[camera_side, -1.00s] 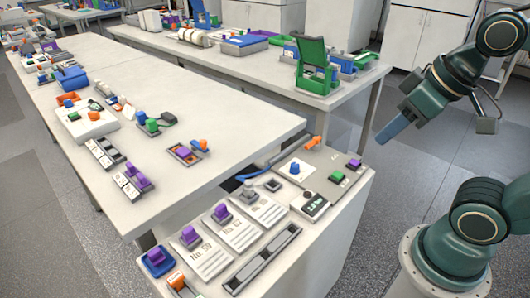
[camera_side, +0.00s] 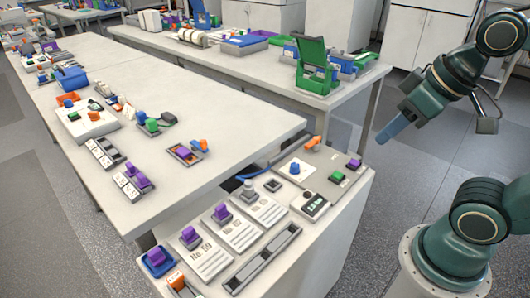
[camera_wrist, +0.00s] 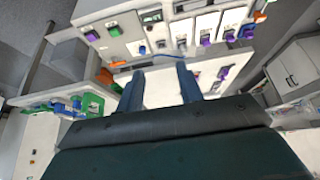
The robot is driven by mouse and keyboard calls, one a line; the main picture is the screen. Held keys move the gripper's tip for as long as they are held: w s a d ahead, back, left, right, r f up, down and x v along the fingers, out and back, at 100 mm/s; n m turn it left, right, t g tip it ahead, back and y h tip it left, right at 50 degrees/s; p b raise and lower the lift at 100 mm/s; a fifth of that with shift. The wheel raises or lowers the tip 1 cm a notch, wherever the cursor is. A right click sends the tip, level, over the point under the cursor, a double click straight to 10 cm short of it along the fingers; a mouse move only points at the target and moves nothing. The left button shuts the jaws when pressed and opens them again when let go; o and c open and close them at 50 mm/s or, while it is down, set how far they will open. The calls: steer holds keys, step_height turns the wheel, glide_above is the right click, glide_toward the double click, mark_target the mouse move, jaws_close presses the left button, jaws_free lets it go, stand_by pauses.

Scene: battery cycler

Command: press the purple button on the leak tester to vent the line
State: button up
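The leak tester (camera_side: 325,161) is the grey panel at the right end of the near bench in the side view. Its purple button (camera_side: 354,164) stands at the right corner, beside a green button (camera_side: 337,177). In the wrist view the purple button (camera_wrist: 91,35) shows at the upper left, next to the green one (camera_wrist: 114,31). My gripper (camera_side: 385,138) hangs in the air to the right of the tester and above it, apart from the button. In the wrist view my gripper (camera_wrist: 158,80) has its two blue fingers apart, with nothing between them.
A long bench (camera_side: 225,140) stands behind. The air between gripper and tester looks clear.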

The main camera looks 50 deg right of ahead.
jaws_close()
stand_by(1.7)
